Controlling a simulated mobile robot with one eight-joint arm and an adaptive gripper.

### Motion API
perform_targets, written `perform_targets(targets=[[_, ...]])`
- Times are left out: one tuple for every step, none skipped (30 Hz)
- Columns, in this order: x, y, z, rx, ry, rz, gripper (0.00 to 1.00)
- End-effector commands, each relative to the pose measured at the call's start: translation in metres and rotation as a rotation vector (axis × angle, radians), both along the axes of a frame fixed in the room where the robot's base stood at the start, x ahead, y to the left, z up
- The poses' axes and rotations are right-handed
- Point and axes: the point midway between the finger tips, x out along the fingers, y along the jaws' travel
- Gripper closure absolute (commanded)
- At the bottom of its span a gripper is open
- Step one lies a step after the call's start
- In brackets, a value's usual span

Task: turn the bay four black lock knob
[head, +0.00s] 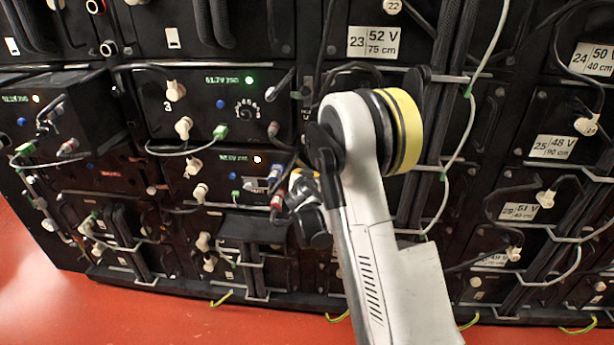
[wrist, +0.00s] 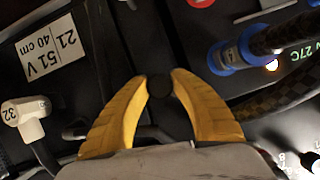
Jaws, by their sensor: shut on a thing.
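In the wrist view, my gripper (wrist: 161,79) has its two yellow fingers closed around a small round black knob (wrist: 159,88). A fingertip lies on each side of the knob, and the knob's base merges with the dark panel behind it. I cannot read a bay number beside it. In the head view, my gripper (head: 299,180) is at the right side of the lower battery module with the lit display (head: 233,157). My own arm covers the knob there.
In the wrist view, a blue cable connector (wrist: 235,57) with a braided cable sits close right of the fingers. A white plug marked 32 (wrist: 23,117) and a 21 / 51 V label (wrist: 49,47) are at left. Red floor (head: 130,318) lies before the racks.

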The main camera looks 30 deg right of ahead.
Motion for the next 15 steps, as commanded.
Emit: perform_targets(targets=[[0.0008, 0.0008, 0.0, -0.036, 0.024, 0.001, 1.0], [0.001, 0.0012, 0.0, -0.059, 0.039, 0.002, 1.0], [0.0008, 0.0011, -0.0003, -0.09, 0.061, 0.002, 1.0], [0.0008, 0.001, -0.0003, -0.114, 0.077, 0.002, 1.0], [0.0007, 0.0008, -0.0003, -0.137, 0.092, 0.001, 1.0], [0.0007, 0.0008, -0.0005, -0.168, 0.114, 0.001, 1.0], [0.0008, 0.0009, -0.0003, -0.194, 0.13, 0.001, 1.0], [0.0008, 0.0009, -0.0005, -0.216, 0.146, 0.001, 1.0], [0.001, 0.0011, -0.0004, -0.247, 0.167, 0.002, 1.0], [0.0008, 0.0009, -0.0004, -0.271, 0.183, 0.001, 1.0], [0.0006, 0.0007, -0.0006, -0.293, 0.198, 0.0, 1.0], [0.0008, 0.0006, -0.0004, -0.324, 0.218, 0.001, 1.0], [0.0005, 0.0005, -0.0006, -0.344, 0.233, 0.0, 1.0], [0.0006, 0.0006, -0.0005, -0.366, 0.247, 0.001, 1.0], [0.0007, 0.0009, -0.0006, -0.393, 0.266, 0.001, 1.0]])
